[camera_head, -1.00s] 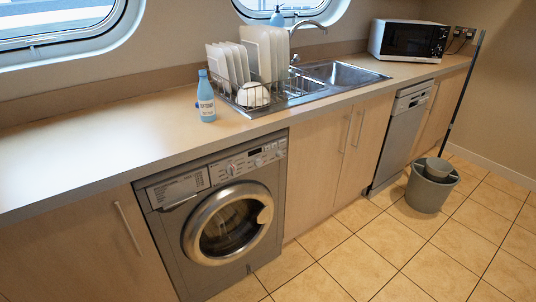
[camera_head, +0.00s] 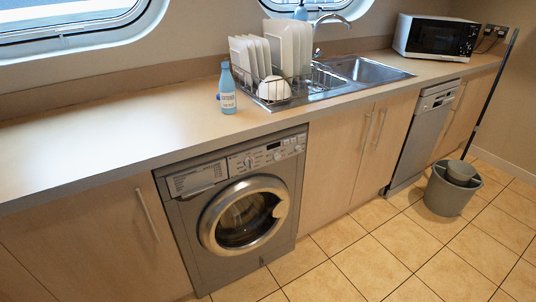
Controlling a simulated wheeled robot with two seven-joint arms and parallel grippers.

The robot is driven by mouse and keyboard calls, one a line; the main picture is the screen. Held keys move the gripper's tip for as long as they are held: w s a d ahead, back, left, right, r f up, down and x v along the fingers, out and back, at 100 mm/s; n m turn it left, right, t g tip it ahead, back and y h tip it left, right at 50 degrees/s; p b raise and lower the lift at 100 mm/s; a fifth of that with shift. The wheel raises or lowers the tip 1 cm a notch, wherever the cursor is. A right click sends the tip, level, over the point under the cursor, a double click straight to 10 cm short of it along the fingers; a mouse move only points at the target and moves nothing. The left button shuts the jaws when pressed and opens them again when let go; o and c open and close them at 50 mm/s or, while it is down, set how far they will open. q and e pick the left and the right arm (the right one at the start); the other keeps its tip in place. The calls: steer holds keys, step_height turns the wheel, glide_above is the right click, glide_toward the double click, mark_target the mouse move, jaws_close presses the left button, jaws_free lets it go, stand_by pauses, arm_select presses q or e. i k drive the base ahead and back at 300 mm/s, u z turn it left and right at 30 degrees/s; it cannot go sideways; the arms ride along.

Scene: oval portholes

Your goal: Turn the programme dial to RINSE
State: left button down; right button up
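The grey front-loading washing machine (camera_head: 237,215) stands under the counter, left of centre, with its round door shut. Its programme dial (camera_head: 248,162) is a small round knob on the top panel, right of the detergent drawer (camera_head: 197,178). The panel lettering and the dial's pointer are too small to read. A small dark display (camera_head: 273,146) sits right of the dial. Neither of my grippers is in view.
The counter (camera_head: 120,135) juts over the washer; its left part is bare. A blue bottle (camera_head: 227,92), dish rack (camera_head: 265,85), sink (camera_head: 368,70) and microwave (camera_head: 436,36) are on it. A grey bucket (camera_head: 448,195) and mop stand at right. Tiled floor before the washer is clear.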

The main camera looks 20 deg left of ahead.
mark_target(249, 162)
steer(key=z, duration=0.15)
steer(key=k, duration=0.35)
steer(key=u, duration=1.25)
steer(key=i, duration=0.95)
steer(key=u, duration=0.45)
